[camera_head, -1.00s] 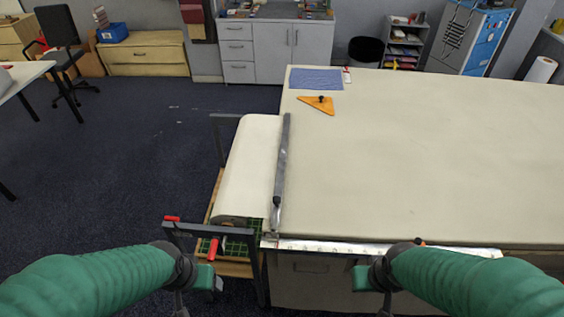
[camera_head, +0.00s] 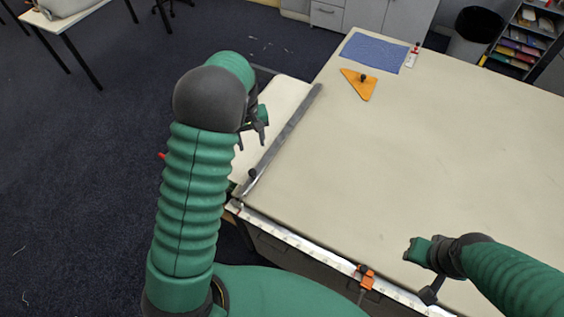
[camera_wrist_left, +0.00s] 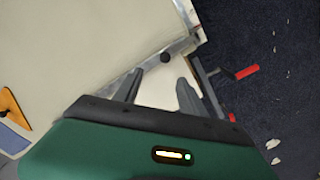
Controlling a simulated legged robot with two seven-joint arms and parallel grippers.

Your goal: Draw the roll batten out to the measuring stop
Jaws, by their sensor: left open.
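A long grey metal batten (camera_head: 290,128) with a black knob (camera_head: 252,173) lies along the table's left end, beside the white roll material (camera_head: 284,96). In the left wrist view the batten (camera_wrist_left: 112,88) and its knob (camera_wrist_left: 165,57) show just beyond the fingers. My left gripper (camera_head: 252,139) is over the roll side, left of the batten; its fingers (camera_wrist_left: 160,78) are apart with nothing held. An orange stop (camera_head: 366,277) sits on the white measuring rule (camera_head: 310,246) along the front edge. My right gripper (camera_head: 420,271) is right of the stop; its fingers are unclear.
An orange set square (camera_head: 358,84) and a blue cloth (camera_head: 374,52) lie at the table's far left. A red handle (camera_wrist_left: 246,71) sticks out from the roll stand.

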